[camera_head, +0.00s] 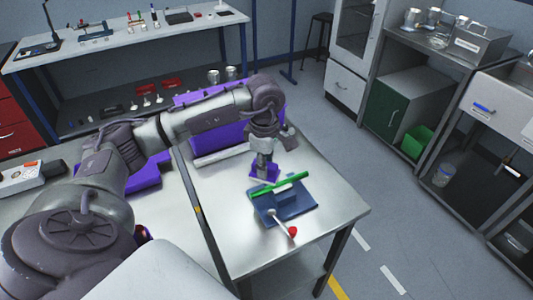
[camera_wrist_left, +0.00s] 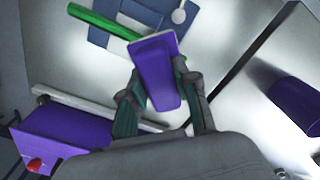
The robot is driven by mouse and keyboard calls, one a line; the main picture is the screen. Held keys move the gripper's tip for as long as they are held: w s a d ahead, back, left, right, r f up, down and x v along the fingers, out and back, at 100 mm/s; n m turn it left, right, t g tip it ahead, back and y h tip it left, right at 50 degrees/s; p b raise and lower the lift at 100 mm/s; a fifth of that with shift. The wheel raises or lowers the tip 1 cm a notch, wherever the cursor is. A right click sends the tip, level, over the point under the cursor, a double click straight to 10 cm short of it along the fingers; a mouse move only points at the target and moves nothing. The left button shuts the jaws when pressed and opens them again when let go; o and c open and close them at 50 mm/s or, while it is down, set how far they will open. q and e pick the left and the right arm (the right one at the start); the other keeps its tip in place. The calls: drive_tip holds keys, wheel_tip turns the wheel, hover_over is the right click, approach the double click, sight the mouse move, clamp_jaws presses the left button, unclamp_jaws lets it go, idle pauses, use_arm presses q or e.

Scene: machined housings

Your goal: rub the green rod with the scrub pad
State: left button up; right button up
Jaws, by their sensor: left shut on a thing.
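The green rod (camera_head: 292,182) lies across the far part of a blue fixture (camera_head: 303,204) on the metal table. My left gripper (camera_head: 264,162) points down just behind the rod and is shut on a purple block, which I take as the scrub pad (camera_head: 262,173). In the left wrist view the pad (camera_wrist_left: 157,70) sits between my left fingers (camera_wrist_left: 160,88). Its far end overlaps the near end of the green rod (camera_wrist_left: 100,21) in that view, and I cannot tell whether they touch. My right gripper is not in view.
A white-handled tool with a red ball end (camera_head: 293,232) lies over the fixture's front edge. A grey bar (camera_head: 220,155) and a large purple housing (camera_head: 185,98) are at the back of the table (camera_head: 235,235). The table's right front is clear.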

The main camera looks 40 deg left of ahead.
use_arm(q)
wheel_tip(320, 180, up, 2)
drive_tip(key=shift+s+a+p, duration=0.1)
drive_tip(key=shift+s+p, duration=0.05)
drive_tip(key=shift+p, duration=0.25)
drive_tip(key=shift+r, duration=0.55)
